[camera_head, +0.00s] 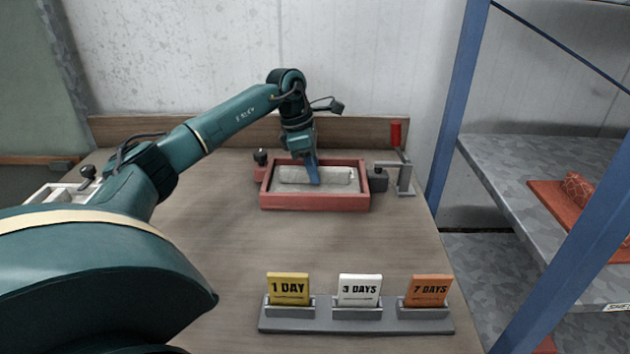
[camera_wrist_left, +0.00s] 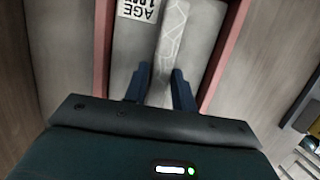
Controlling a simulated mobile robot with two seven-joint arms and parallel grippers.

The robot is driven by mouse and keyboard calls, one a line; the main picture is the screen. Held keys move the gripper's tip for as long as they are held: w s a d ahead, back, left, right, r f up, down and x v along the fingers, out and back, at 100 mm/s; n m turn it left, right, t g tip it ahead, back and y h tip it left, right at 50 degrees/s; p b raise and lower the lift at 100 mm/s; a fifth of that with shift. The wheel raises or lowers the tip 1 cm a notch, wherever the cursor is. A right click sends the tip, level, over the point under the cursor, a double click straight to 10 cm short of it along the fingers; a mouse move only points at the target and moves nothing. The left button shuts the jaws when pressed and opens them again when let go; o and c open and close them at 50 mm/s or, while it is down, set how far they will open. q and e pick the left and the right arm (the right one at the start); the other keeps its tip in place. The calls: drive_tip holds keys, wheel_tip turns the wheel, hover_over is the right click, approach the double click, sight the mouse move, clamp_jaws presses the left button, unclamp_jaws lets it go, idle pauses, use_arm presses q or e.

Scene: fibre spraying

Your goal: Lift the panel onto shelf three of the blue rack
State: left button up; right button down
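The grey panel (camera_head: 290,175) lies in a red mould frame (camera_head: 315,202) on the wooden table. In the left wrist view the panel (camera_wrist_left: 130,45) has a paler raised rib (camera_wrist_left: 172,35) and a white label (camera_wrist_left: 140,8) with upside-down lettering that includes "AGE". My left gripper (camera_head: 314,180) points down over the panel inside the frame. In the left wrist view its two blue fingers (camera_wrist_left: 160,85) stand on either side of the rib; I cannot tell whether they press on it. The blue rack (camera_head: 458,100) stands at the right, with a grey shelf (camera_head: 490,155) in view.
A clamp with a red handle (camera_head: 396,135) stands right of the frame, and a black knob (camera_head: 261,156) sits at its left. A card holder (camera_head: 350,326) with three day cards is at the table's front. A red board (camera_head: 550,205) bearing a red piece occupies the shelf.

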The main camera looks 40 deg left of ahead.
use_arm(q)
clamp_jaws()
drive_tip(key=shift+r, duration=0.2)
idle(0.3)
